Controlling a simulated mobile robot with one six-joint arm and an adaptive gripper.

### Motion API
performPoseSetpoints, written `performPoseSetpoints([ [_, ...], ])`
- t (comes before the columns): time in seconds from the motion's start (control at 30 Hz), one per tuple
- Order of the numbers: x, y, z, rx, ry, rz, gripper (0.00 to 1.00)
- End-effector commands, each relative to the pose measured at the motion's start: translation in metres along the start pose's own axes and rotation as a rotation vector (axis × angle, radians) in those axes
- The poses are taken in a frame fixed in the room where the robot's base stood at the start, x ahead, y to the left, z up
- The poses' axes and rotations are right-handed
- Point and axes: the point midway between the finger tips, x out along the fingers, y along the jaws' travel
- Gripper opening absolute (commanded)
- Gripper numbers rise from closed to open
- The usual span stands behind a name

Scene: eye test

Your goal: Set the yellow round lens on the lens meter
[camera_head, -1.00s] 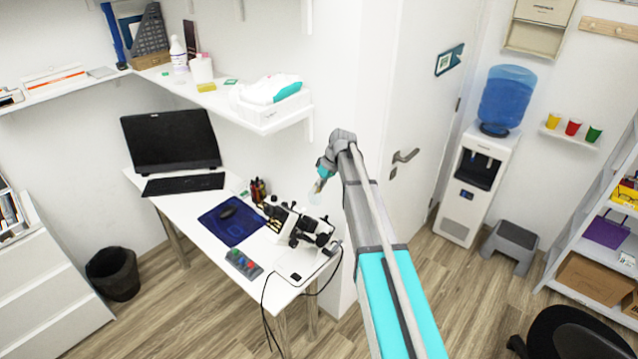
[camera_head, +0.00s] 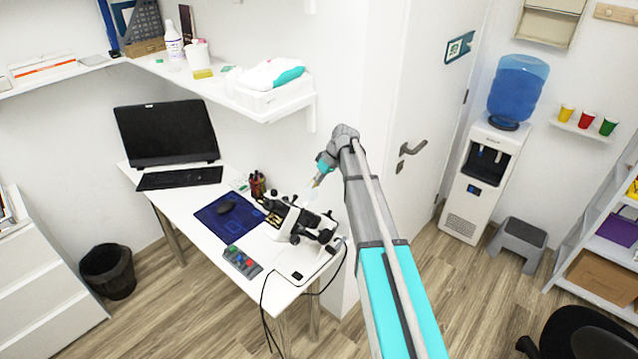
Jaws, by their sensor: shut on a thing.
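My gripper (camera_head: 315,184) is above the right part of the desk, pointing down and left, shut on a small pale, see-through thing (camera_head: 311,193). The thing is too small and faint to tell its colour or whether it is the yellow round lens. I make out no other yellow round lens on the desk. The black and white instrument (camera_head: 298,222), which looks like the lens meter, stands on the desk just below and left of my gripper. The held thing appears above it and apart from it, but the exact gap cannot be told.
The white desk (camera_head: 180,192) also bears a monitor (camera_head: 166,133), a keyboard (camera_head: 180,178), a blue mat (camera_head: 228,218), small dark bottles (camera_head: 257,186) and a grey tray with coloured pieces (camera_head: 242,261). A wall shelf (camera_head: 262,118) juts out above. Cables hang off the desk's front right.

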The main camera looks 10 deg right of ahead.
Motion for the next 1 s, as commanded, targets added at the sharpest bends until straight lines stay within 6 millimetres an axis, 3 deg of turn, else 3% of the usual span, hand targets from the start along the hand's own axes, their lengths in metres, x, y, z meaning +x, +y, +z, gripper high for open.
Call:
performPoseSetpoints([
  [0.43, -0.002, 0.006, 0.006, 0.011, 0.005, 0.004, 0.00],
  [1.0, 0.024, -0.001, 0.015, 0.012, 0.006, 0.005, 0.00],
])
